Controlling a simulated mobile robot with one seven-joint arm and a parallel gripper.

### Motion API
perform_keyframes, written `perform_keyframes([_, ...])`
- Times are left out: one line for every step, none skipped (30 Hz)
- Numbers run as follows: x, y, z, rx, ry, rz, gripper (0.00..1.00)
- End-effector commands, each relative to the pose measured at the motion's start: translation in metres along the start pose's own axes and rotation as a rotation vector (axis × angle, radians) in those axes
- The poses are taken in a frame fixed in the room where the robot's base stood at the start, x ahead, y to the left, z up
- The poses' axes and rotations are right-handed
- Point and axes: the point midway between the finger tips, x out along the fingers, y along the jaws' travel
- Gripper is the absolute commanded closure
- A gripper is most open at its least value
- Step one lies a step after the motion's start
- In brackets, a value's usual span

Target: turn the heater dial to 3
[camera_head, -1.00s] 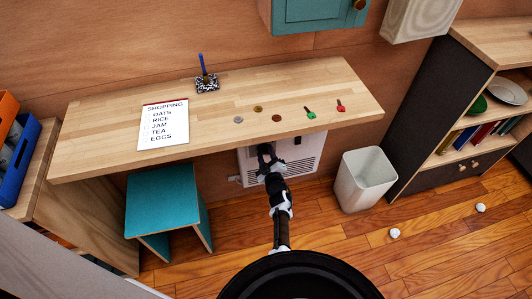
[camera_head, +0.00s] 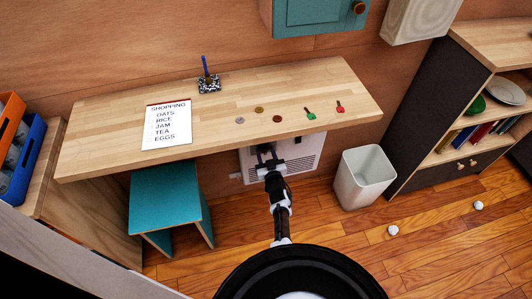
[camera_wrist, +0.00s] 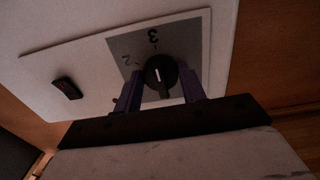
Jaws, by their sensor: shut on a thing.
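The white heater (camera_head: 306,150) is on the wall under the desk. Its black dial (camera_wrist: 160,74) shows in the wrist view on a grey plate, with the numbers 3 (camera_wrist: 153,36) and 2 (camera_wrist: 126,60) beside it. The dial's white mark points up in that view, roughly toward the 3. My gripper (camera_wrist: 160,88) has one finger on each side of the dial and is shut on it. In the head view my gripper (camera_head: 266,152) is at the heater's front, just below the desk edge, and hides the dial.
The desk (camera_head: 220,105) overhangs the heater; a list, coins and keys lie on it. A teal stool (camera_head: 165,195) stands left of my arm and a white bin (camera_head: 364,180) right of it. A dark switch (camera_wrist: 67,89) is on the heater panel.

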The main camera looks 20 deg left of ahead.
Motion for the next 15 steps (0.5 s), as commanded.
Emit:
perform_keyframes([0.0001,0.0004,-0.0006,0.011,0.001,0.001,0.83])
perform_keyframes([0.0002,0.0004,-0.0006,0.018,0.001,0.001,0.83])
perform_keyframes([0.0002,0.0003,-0.0006,0.026,0.001,0.001,0.83])
perform_keyframes([0.0001,0.0003,-0.0005,0.03,0.001,0.001,0.83])
perform_keyframes([0.0002,0.0003,-0.0005,0.034,0.001,0.001,0.83])
perform_keyframes([0.0002,0.0002,-0.0004,0.038,0.001,0.001,0.83])
perform_keyframes([0.0002,0.0002,-0.0004,0.04,0.001,0.001,0.83])
perform_keyframes([0.0002,0.0002,-0.0004,0.041,0.001,0.001,0.83])
perform_keyframes([0.0002,0.0002,-0.0004,0.042,0.001,0.001,0.82])
perform_keyframes([0.0002,0.0002,-0.0003,0.043,0.001,0.001,0.82])
perform_keyframes([0.0002,0.0002,-0.0003,0.043,0.001,0.001,0.83])
perform_keyframes([0.0002,0.0002,-0.0003,0.043,0.001,0.001,0.83])
perform_keyframes([0.0002,0.0001,-0.0003,0.043,0.001,0.001,0.83])
perform_keyframes([0.0002,0.0002,-0.0003,0.043,0.001,0.001,0.83])
perform_keyframes([0.0003,0.0001,-0.0004,0.043,0.001,0.001,0.83])
